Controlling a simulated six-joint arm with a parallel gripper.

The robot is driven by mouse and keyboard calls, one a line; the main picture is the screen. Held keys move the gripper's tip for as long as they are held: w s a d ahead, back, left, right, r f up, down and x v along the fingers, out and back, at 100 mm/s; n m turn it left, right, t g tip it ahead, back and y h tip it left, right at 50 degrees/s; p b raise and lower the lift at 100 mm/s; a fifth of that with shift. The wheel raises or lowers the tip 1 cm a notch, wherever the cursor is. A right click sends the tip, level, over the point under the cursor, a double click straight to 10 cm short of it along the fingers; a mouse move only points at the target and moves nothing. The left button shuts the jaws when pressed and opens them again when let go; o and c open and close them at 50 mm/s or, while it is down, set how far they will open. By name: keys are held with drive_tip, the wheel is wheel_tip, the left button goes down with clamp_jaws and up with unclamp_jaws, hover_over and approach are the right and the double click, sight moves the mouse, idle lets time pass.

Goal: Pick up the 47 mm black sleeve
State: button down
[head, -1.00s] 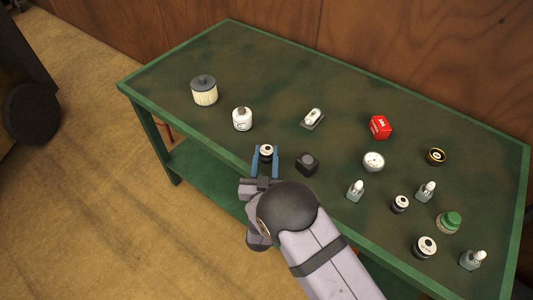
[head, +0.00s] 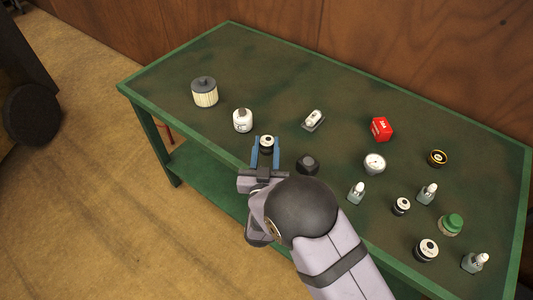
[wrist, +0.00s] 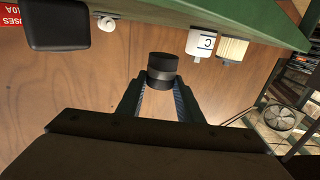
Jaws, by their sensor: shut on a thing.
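A black sleeve (head: 267,142) with a pale top and a dark centre is between the two blue fingers of my gripper (head: 266,150), near the table's front edge. Two similar black pieces with pale tops stand at the right, a smaller one (head: 401,206) and a larger one (head: 426,250). Their size markings are too small to read.
The green table (head: 165,78) also holds a white bottle (head: 242,121), a ribbed filter (head: 204,93), a dark block (head: 308,164), a red box (head: 381,129), a round gauge (head: 374,163), a yellow-ringed black piece (head: 437,158) and a green-capped jar (head: 451,225).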

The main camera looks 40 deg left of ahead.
sight(267, 145)
drive_tip(key=shift+r, duration=2.6)
